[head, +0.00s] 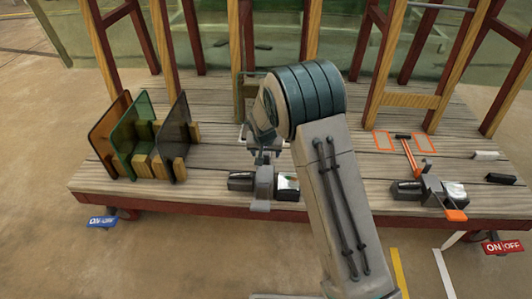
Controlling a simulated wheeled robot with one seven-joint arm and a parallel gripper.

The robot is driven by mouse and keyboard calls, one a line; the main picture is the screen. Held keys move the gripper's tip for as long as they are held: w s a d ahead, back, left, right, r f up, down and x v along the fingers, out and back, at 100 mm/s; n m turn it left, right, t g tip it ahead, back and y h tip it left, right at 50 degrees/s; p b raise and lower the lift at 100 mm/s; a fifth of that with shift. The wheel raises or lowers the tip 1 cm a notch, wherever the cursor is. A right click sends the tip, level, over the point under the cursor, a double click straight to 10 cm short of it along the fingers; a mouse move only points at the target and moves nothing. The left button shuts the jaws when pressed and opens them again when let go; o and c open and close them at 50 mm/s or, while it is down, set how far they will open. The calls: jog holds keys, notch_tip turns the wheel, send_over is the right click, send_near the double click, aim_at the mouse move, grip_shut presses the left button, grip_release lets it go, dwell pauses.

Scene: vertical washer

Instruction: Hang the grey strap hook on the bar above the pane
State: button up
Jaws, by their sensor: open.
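The grey strap hook (264,181) appears to lie on the front edge of the wooden platform, between a black block and a white-topped block. Its grey end (260,206) sticks out over the edge. My gripper (263,153) is open just above and behind it, close to its upper part. I cannot tell whether they touch, and the gripper hides part of the hook. A pale bar (445,6) crosses between wooden posts at the top right, with a greenish pane behind the frames. I cannot tell whether this is the task's bar.
An orange strap tool (411,158) lies on the platform at right, near orange-outlined squares (424,143). Several dark and green panels (142,130) stand in wooden slots at left. Upright posts (383,65) rise behind. Bare planks (210,185) lie between panels and hook.

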aim_at(266, 163)
jog(key=b+x, duration=0.5)
jog(key=x, duration=0.6)
jog(key=shift+f, duration=0.1)
jog(key=shift+s+f+b, duration=0.1)
jog(key=shift+s+b, duration=0.05)
jog(key=shift+b, duration=0.15)
jog(key=c, duration=1.3)
jog(key=shift+r+p, duration=3.15)
jog(key=shift+r, duration=2.05)
